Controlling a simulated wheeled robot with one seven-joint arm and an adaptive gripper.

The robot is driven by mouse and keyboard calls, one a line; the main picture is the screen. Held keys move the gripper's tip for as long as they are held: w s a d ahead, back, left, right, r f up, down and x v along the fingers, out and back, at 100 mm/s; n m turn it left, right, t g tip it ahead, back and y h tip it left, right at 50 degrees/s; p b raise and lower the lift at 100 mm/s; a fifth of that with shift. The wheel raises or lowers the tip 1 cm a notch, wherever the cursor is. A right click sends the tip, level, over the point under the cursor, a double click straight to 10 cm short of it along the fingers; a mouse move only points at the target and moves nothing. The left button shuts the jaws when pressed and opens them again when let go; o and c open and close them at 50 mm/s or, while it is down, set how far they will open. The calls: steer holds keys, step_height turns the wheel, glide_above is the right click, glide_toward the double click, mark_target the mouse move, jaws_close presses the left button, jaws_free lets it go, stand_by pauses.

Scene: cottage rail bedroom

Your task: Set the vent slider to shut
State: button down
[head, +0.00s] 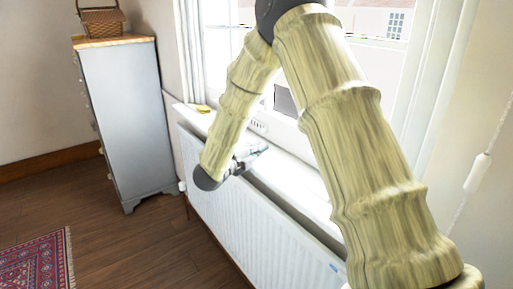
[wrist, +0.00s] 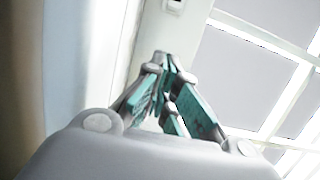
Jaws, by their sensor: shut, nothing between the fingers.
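A small pale slotted fitting (head: 258,126), which looks like the vent, sits low on the white window frame just above the sill. Its slider and the slider's position are too small to make out. My gripper (head: 262,149) is over the sill, a little below and right of that fitting. In the wrist view my gripper (wrist: 165,76) has its teal-padded fingers closed and empty, pointing towards the white frame. A small white fitting with a dark slot (wrist: 174,5) shows at the top edge there, apart from the fingertips; I cannot tell whether it is the slider.
A white radiator (head: 265,225) stands under the white window sill (head: 300,183). A small yellow object (head: 203,108) lies at the sill's left end. A grey chest of drawers (head: 130,120) with a wicker basket (head: 101,22) stands left. A pull cord (head: 479,172) hangs right.

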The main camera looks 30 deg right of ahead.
mark_target(271, 131)
steer(key=x, duration=0.7)
steer(key=shift+d+p, duration=0.15)
steer(key=shift+p, duration=0.15)
steer(key=w, duration=0.3)
steer(key=shift+w, duration=0.5)
steer(key=shift+w, duration=0.1)
